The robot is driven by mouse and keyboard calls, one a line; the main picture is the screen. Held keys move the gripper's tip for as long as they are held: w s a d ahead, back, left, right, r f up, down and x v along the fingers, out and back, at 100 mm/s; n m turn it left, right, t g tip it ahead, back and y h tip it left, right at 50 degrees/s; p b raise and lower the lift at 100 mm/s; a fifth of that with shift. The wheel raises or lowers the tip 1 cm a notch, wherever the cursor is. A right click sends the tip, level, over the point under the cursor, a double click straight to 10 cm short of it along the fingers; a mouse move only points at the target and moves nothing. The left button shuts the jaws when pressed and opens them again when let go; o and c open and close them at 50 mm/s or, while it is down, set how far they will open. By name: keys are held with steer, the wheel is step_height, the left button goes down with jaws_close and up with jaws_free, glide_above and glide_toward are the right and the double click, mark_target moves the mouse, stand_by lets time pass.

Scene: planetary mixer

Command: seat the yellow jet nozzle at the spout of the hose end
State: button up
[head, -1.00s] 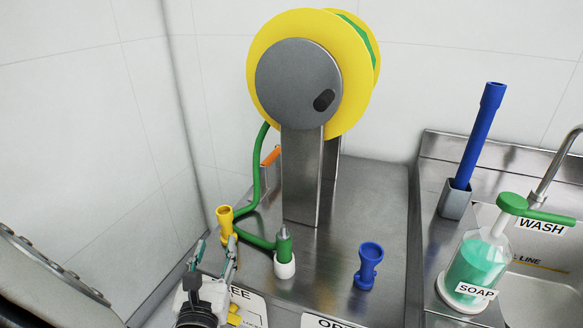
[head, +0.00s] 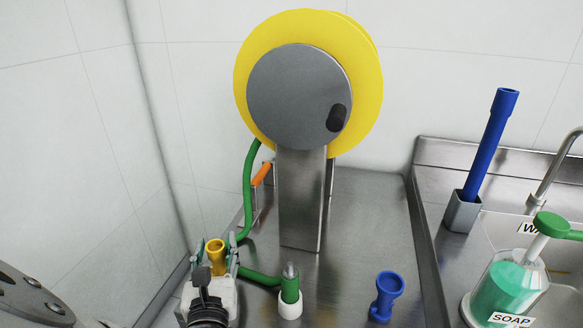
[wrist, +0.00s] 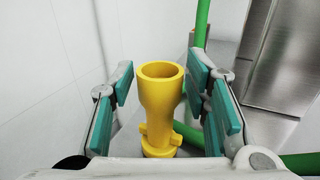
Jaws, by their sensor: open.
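The yellow jet nozzle (head: 215,256) stands upright on the steel counter at the lower left, wide mouth up. In the wrist view the nozzle (wrist: 160,100) is between my open fingers, with a gap on both sides. My gripper (head: 217,258) is open around the nozzle; its teal pads (wrist: 221,110) show in the wrist view. The hose end (head: 290,285) is green with a grey metal spout (head: 290,270) pointing up. It stands in a white holder (head: 290,308) to the right of my gripper. The nozzle's foot is partly hidden in the head view.
The green hose (head: 249,190) runs from the yellow reel (head: 366,90) down behind the nozzle to the hose end. A blue nozzle (head: 386,296) stands to the right. A soap bottle (head: 508,286) and a blue tube (head: 490,145) are farther right. A wall is close on the left.

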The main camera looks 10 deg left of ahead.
jaws_close()
steer(key=shift+r, duration=0.1)
